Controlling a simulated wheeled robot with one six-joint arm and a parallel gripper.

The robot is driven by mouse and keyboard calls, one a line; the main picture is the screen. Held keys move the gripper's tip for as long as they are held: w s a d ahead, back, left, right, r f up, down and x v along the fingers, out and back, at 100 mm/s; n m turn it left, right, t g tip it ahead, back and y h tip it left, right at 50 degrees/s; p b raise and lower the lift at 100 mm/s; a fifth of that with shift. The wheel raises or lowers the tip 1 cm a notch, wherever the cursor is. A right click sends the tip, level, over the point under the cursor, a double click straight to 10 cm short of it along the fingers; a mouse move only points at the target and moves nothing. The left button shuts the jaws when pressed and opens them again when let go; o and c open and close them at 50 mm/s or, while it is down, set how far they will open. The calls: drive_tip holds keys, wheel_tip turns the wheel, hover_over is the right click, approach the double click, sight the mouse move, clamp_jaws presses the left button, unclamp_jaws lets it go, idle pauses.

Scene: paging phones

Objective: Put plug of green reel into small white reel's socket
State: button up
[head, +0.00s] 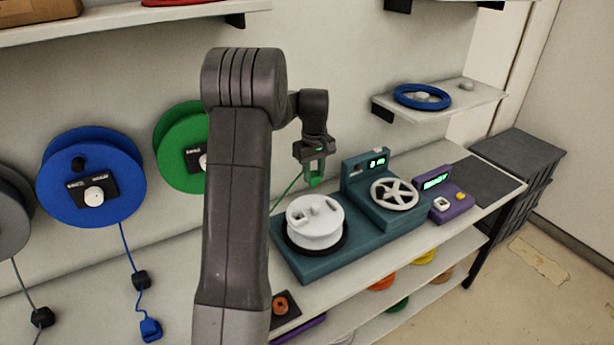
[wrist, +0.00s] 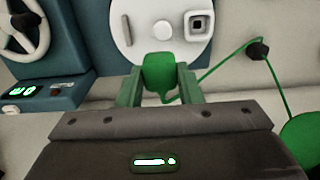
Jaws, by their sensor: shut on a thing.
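My gripper (head: 315,170) is shut on the green plug (head: 315,182) and holds it above the small white reel (head: 314,220). In the wrist view my gripper (wrist: 159,88) has the green plug (wrist: 159,72) between its fingers, in front of the white reel's face (wrist: 135,30). The reel's square socket (wrist: 197,24) is up and to the right of the plug, apart from it. The white reel lies flat on a teal machine (head: 330,262). The green reel (head: 178,150) hangs on the wall, partly hidden by my arm; its green cord (wrist: 222,62) runs to the plug.
A spoked white wheel (head: 394,193) and small display stand on the teal machine. A purple box (head: 442,204) is to its right. A blue reel (head: 90,178) hangs at left with its blue plug (head: 150,329) dangling. A shelf with a blue ring (head: 422,97) is above right.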

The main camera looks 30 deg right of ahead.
idle(0.4)
drive_tip(key=s+a+b, duration=0.2)
drive_tip(key=a, duration=0.4)
drive_tip(key=shift+a+f+b, duration=0.2)
drive_tip(key=shift+f+b, duration=0.15)
idle(0.4)
drive_tip(key=shift+s, duration=0.1)
drive_tip(key=shift+f+b, duration=1.5)
drive_tip(key=shift+f, duration=1)
drive_tip(key=shift+f+b, duration=0.6)
drive_tip(key=shift+f, duration=0.7)
drive_tip(key=o, duration=1.3)
